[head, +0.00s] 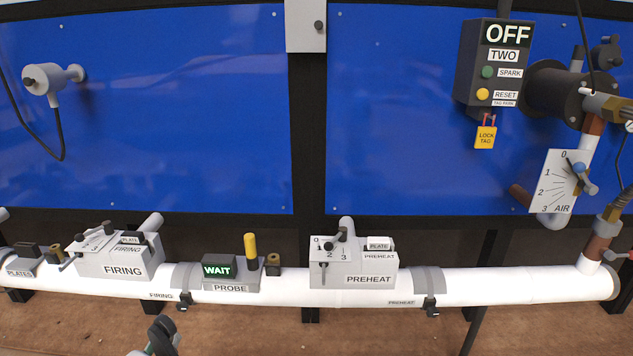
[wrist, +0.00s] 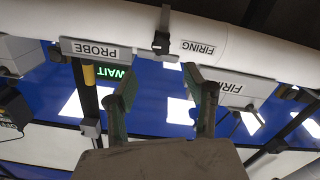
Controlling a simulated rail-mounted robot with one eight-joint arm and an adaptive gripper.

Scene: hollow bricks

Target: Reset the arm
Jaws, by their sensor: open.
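My gripper (wrist: 160,80) is open and empty in the wrist view, its two dark green-grey fingers well apart. In the head view only a small part of my gripper (head: 160,338) shows at the bottom edge, below the white pipe and left of the PROBE unit. It looks apart from the pipe. The wrist view is upside down, with the PROBE label (wrist: 95,49) to the left of the fingers and the FIRING box (wrist: 245,88) to the right. The rest of my arm is hidden.
A white pipe (head: 520,288) carries the FIRING box (head: 120,265), the PROBE unit with WAIT sign (head: 219,267) and the PREHEAT box (head: 350,268). Blue panels (head: 150,110) stand behind. A control box reading OFF (head: 495,65) and an AIR dial (head: 556,180) are at right.

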